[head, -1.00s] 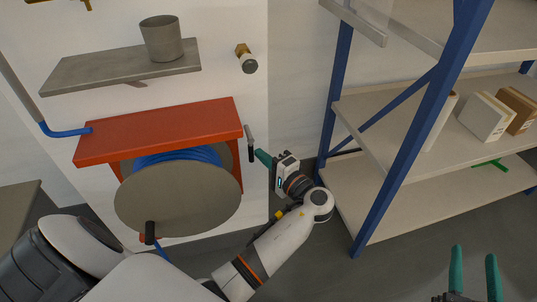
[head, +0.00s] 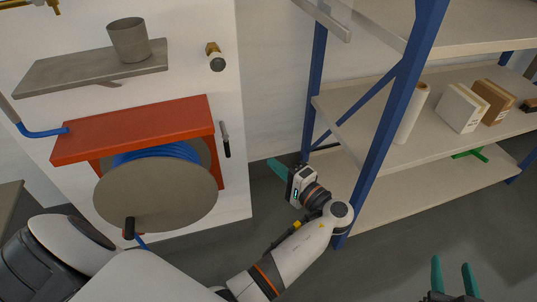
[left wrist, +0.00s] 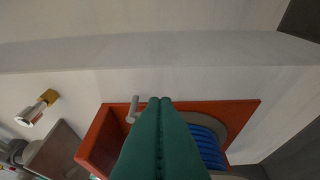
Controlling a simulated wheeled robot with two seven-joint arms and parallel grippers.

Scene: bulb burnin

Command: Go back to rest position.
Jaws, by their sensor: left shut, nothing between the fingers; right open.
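My left gripper (head: 276,165) has green fingers and is shut and empty. In the head view it hangs in the air right of the red hose reel housing (head: 135,128), apart from it. In the left wrist view its closed fingers (left wrist: 159,100) overlap the red housing (left wrist: 245,112) behind them. A small dark-and-metal lever (head: 226,140) shows at the housing's right side. My right gripper (head: 452,265) is open and empty at the lower right, over the floor.
A blue and cream shelf rack (head: 385,120) stands close to the right of my left arm. It holds boxes (head: 462,108) and a roll (head: 412,113). A grey wall shelf (head: 90,67) carries a cup (head: 128,40). A brass fitting (head: 215,57) juts from the wall.

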